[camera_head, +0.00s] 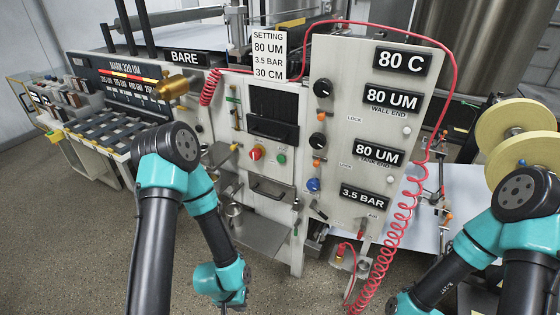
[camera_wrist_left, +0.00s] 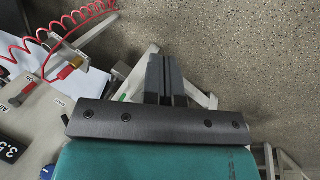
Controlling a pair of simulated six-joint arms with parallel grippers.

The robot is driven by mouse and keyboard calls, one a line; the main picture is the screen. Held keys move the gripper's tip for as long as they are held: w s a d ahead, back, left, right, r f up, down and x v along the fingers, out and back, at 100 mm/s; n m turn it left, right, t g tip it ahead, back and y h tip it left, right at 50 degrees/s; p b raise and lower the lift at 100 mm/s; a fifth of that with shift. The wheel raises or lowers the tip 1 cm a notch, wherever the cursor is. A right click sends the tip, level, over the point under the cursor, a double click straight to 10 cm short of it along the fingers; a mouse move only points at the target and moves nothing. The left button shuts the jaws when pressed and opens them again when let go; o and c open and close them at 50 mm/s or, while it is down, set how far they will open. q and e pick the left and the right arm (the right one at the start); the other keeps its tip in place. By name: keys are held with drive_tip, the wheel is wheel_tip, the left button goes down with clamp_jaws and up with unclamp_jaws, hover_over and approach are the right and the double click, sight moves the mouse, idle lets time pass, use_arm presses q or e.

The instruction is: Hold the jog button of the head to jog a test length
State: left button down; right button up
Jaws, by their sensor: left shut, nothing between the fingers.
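The head's grey control panel (camera_head: 345,130) stands right of centre in the head view. It has black knobs, white buttons (camera_head: 407,130) beside the displays and a blue knob (camera_head: 313,185). A green button (camera_head: 281,159) and a red knob on yellow (camera_head: 256,152) sit on the panel to its left. No jog label is readable, so I cannot tell which is the jog button. My left gripper (camera_wrist_left: 163,65) is shut and empty in the left wrist view, over the floor beside the panel. In the head view my left arm's wrist hangs low in front of the machine. My right gripper is out of view.
A red coiled hose (camera_head: 380,265) hangs along the panel's right side and also shows in the left wrist view (camera_wrist_left: 75,22). Yellow rolls (camera_head: 520,125) stand at far right. A roller bed (camera_head: 100,125) is at left.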

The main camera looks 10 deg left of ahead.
sight(281, 158)
use_arm(q)
drive_tip(key=shift+w, duration=0.1)
drive_tip(key=w+a+r+n+t, duration=0.2)
drive_tip(key=w+r, duration=0.1)
drive_tip(key=w, duration=1)
drive_tip(key=w+r+n+t, duration=0.3)
drive_tip(key=w+r+t, duration=0.2)
drive_tip(key=w+r, duration=1.4)
drive_tip(key=w, duration=0.4)
drive_tip(key=shift+w+d+r, duration=0.2)
drive_tip(key=shift+d+r, duration=0.05)
drive_tip(key=w+d, duration=0.2)
drive_tip(key=w, duration=0.6)
drive_tip(key=shift+w, duration=0.25)
drive_tip(key=shift+w+d, duration=0.15)
drive_tip(key=shift+w, duration=0.05)
drive_tip(key=shift+w, duration=0.2)
